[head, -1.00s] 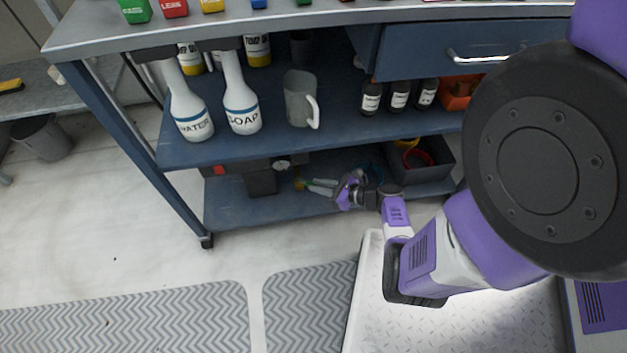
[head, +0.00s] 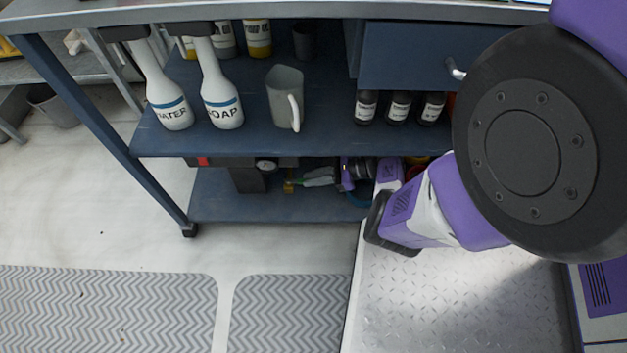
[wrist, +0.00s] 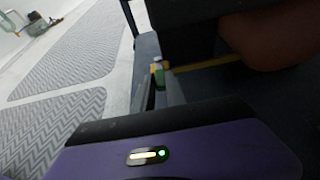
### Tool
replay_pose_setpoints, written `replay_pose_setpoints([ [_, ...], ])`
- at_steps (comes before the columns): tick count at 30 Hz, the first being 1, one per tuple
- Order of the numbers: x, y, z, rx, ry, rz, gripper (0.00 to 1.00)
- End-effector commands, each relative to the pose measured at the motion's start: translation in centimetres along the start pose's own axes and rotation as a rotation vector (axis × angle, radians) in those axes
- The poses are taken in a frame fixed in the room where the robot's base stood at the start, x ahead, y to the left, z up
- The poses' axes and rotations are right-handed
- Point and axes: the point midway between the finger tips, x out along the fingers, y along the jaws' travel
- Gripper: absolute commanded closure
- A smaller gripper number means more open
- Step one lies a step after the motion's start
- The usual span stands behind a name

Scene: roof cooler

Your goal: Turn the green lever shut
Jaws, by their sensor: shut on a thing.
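The green lever (wrist: 158,76) shows in the wrist view between the finger ends of my gripper (wrist: 160,88). It sits by a yellow pipe (wrist: 205,64). In the head view my gripper (head: 305,181) reaches over the cart's bottom shelf, and its fingers point left at a small brass-coloured fitting (head: 289,186). The gripper is shut on the lever. The fingers and the shelf above hide most of the lever, so its exact angle cannot be told.
A dark box-shaped unit (head: 250,178) with a gauge stands on the bottom shelf, left of my gripper. The middle shelf (head: 225,143) is close above my arm and holds bottles and a grey pitcher (head: 285,98).

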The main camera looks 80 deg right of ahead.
Motion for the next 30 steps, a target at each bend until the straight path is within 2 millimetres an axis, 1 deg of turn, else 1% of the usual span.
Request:
replay_pose_setpoints([
  [14, 0.16, -0.06, 0.04, -0.007, 0.001, 0.014, 1.0],
  [15, 0.17, -0.06, 0.04, -0.007, 0.001, 0.014, 0.82],
  [17, 0.16, -0.07, 0.04, -0.007, 0.001, 0.014, 0.7],
  [18, 0.16, -0.07, 0.04, -0.007, 0.001, 0.014, 0.62],
  [27, 0.05, -0.06, 0.04, -0.006, 0.0, 0.013, 0.62],
  [30, -0.49, -0.11, 0.12, -0.005, 0.001, 0.012, 0.62],
])
